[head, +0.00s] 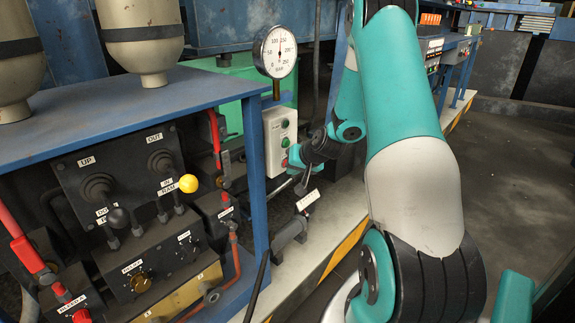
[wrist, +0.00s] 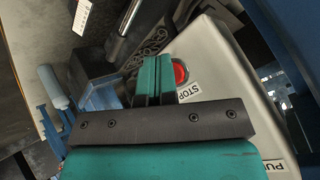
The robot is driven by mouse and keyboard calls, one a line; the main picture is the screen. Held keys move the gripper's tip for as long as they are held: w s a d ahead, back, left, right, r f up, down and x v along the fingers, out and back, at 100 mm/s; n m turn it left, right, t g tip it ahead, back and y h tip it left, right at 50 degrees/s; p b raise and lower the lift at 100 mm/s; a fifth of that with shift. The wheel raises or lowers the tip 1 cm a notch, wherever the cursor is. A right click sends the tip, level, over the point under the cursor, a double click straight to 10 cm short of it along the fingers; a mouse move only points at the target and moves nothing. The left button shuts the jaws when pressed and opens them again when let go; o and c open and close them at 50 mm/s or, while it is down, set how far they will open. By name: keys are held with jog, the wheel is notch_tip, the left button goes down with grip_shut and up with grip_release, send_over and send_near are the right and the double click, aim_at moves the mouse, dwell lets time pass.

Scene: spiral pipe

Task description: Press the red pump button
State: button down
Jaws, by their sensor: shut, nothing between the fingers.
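In the wrist view the box (wrist: 215,65) fills the right side. Its red button (wrist: 181,73) sits above a STOP label and beside the right finger, which may cover part of its edge. My gripper (wrist: 155,62) has its two teal fingers together, with nothing between them. In the head view my gripper (head: 296,156) is at the lower right edge of the box. I cannot tell whether the fingertips touch the button.
A round pressure gauge (head: 275,51) stands above the box. The blue bench (head: 150,98) at left carries two tanks and a lever panel (head: 120,180). A grey pipe-like part (head: 291,233) lies below my gripper. Open floor (head: 520,150) is at the right.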

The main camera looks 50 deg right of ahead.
dwell(0.3)
jog(key=shift+s, duration=0.75)
jog(key=shift+s+b, duration=0.55)
jog(key=shift+s, duration=2)
